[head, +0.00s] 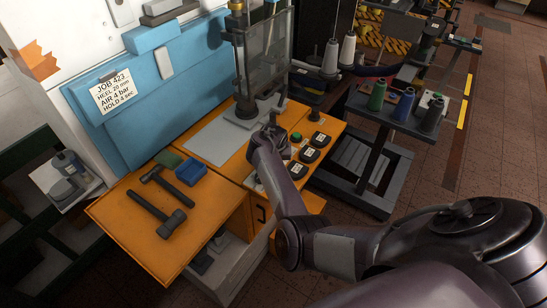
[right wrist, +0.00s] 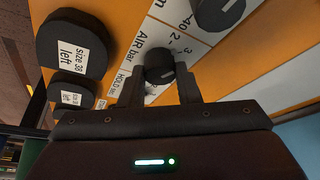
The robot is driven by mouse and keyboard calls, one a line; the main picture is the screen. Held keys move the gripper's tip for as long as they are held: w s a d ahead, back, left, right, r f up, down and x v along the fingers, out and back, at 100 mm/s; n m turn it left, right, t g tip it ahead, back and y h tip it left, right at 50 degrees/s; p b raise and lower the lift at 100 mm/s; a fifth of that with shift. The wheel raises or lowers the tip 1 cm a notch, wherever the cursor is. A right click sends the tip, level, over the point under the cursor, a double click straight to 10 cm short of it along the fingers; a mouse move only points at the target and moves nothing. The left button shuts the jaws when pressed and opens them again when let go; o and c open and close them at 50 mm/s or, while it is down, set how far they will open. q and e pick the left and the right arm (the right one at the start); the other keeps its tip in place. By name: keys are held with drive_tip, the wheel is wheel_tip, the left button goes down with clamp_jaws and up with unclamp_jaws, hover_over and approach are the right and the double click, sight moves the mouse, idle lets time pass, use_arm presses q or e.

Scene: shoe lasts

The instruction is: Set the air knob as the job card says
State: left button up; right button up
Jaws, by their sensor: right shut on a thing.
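The job card (head: 113,92) on the blue panel reads JOB 423, HEEL 20 mm, AIR 4 bar, HOLD 4 sec. In the right wrist view the dark round air knob (right wrist: 159,66) sits beside the printed "AIR bar" on a white strip, with numerals 2 and 3 showing nearby. My right gripper (right wrist: 160,84) is shut on this knob, one finger on each side. Its pointer setting is not clear to me. In the head view my right gripper (head: 271,132) is at the orange bench, and my arm hides the knob. My left gripper is not in view.
Another dark knob (right wrist: 218,10) and black discs labelled size 38 left (right wrist: 72,45) lie close by. A green button (head: 296,137) is right of my gripper. A press (head: 265,60) stands behind. Hammers (head: 158,215) lie at the bench's left.

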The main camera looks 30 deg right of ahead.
drive_tip(key=m, duration=0.2)
drive_tip(key=shift+a+f+m+g+h, duration=0.1)
drive_tip(key=shift+m+g+h, duration=0.2)
drive_tip(key=shift+m+h, duration=0.1)
drive_tip(key=m+g+b, duration=0.1)
drive_tip(key=m+b, duration=0.1)
drive_tip(key=shift+w+f+m+h, duration=0.1)
drive_tip(key=shift+w+m+h, duration=0.05)
drive_tip(key=shift+m+h, duration=0.2)
drive_tip(key=m+g+b, duration=0.1)
drive_tip(key=m+b, duration=0.2)
drive_tip(key=b, duration=0.1)
drive_tip(key=m+g+b, duration=0.1)
drive_tip(key=m+b, duration=0.2)
drive_tip(key=b, duration=0.2)
drive_tip(key=shift+w+f+h, duration=0.1)
drive_tip(key=shift+f+h, duration=0.05)
drive_tip(key=shift+h, duration=0.1)
drive_tip(key=shift+r+m+g+b, duration=0.3)
drive_tip(key=shift+m+b, duration=0.25)
drive_tip(key=shift+b, duration=0.35)
drive_tip(key=shift+a, duration=0.1)
drive_tip(key=o, duration=1)
drive_tip(key=shift+r, duration=0.1)
